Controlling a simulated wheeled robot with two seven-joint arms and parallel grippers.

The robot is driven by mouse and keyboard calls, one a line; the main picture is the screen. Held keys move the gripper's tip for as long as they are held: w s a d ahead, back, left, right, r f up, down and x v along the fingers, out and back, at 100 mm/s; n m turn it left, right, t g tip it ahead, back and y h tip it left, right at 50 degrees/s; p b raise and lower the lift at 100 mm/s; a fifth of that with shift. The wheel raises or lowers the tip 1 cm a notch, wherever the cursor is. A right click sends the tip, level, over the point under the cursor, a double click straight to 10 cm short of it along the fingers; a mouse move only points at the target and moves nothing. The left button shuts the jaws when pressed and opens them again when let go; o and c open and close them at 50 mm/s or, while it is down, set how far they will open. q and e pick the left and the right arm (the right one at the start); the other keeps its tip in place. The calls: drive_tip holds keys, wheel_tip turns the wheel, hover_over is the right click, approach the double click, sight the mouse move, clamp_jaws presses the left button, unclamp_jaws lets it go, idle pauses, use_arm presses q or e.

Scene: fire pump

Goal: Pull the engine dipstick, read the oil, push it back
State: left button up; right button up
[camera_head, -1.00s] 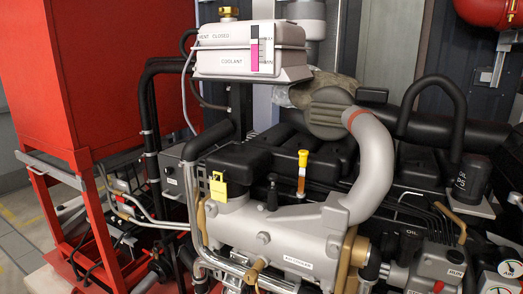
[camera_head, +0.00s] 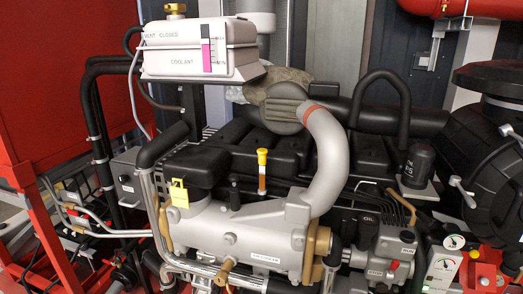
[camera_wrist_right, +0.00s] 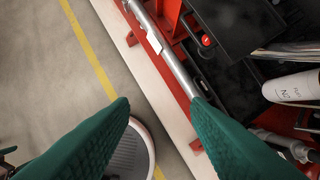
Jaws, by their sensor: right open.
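The engine dipstick (camera_head: 262,158) shows a yellow handle on top of an orange-brown tube. It stands upright behind the grey manifold, in the middle of the head view. No gripper is near it in that view. My right gripper (camera_wrist_right: 159,104) shows only in the right wrist view. Its two green fingers are wide apart with nothing between them, above the floor and the edge of the red frame. My left gripper is not in either view.
A yellow tag-like part (camera_head: 179,193) sits left of the dipstick. A grey curved pipe (camera_head: 330,150) rises close to the dipstick's right. The coolant tank (camera_head: 200,48) stands behind left. A red cabinet (camera_head: 60,75) fills the left. Gauges (camera_head: 444,263) stand at lower right.

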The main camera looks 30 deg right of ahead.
drive_tip(key=w+d+r+t, duration=0.35)
drive_tip(key=w+r, duration=0.45)
drive_tip(key=r, duration=0.4)
drive_tip(key=m+t+h, duration=0.2)
drive_tip(key=m+t, duration=0.1)
drive_tip(key=t, duration=0.7)
approach(264, 155)
drive_tip(key=w+p, duration=0.1)
drive_tip(key=w, duration=0.2)
drive_tip(key=w+p, duration=0.1)
drive_tip(key=w, duration=0.2)
drive_tip(key=w+d+p, duration=0.1)
drive_tip(key=w+p, duration=0.1)
drive_tip(key=w, duration=0.1)
drive_tip(key=shift+w+f, duration=0.1)
drive_tip(key=shift+w, duration=0.15)
drive_tip(key=shift+w+d+f, duration=0.1)
drive_tip(key=shift+w, duration=0.8)
drive_tip(key=shift+c, duration=0.5)
